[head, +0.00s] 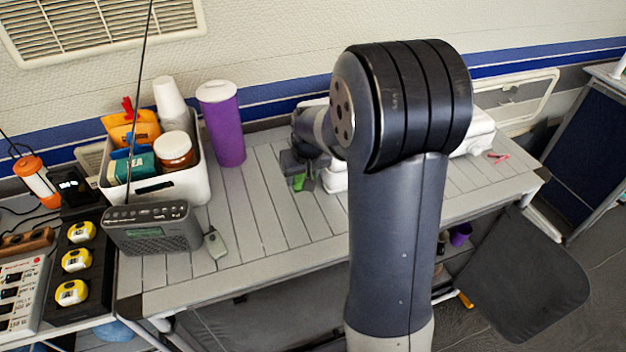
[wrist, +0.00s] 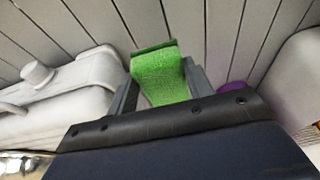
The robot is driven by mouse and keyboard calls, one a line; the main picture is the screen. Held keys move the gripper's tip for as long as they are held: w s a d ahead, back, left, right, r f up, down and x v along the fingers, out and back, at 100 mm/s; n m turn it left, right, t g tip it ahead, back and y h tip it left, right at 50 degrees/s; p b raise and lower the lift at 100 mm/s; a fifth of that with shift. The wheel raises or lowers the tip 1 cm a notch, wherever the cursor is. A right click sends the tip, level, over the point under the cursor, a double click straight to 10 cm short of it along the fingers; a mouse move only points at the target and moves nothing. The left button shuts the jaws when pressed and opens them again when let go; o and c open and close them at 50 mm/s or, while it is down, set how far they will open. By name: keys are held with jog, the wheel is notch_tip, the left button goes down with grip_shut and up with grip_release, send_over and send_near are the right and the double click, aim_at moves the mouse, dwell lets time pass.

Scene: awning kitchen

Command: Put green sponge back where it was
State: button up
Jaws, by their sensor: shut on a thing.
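The green sponge (wrist: 162,75) is between the fingers of my gripper (wrist: 160,85) in the wrist view, with the grey slatted table (wrist: 225,35) behind it. In the head view a small part of the sponge (head: 299,182) shows at my gripper (head: 302,172), over the table (head: 270,215) near its back edge. My gripper is shut on the sponge. I cannot tell whether the sponge touches the table. My arm hides much of the table's middle in the head view.
A purple cup (head: 226,135) with a white lid stands left of my gripper. A white bin (head: 165,188) of goods and a grey radio (head: 150,230) are further left. A white appliance (head: 472,132) is partly behind my arm. The front middle tabletop is mostly clear.

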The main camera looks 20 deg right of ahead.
jog(key=shift+f, duration=3.05)
jog(key=shift+f, duration=0.15)
jog(key=o, duration=1.3)
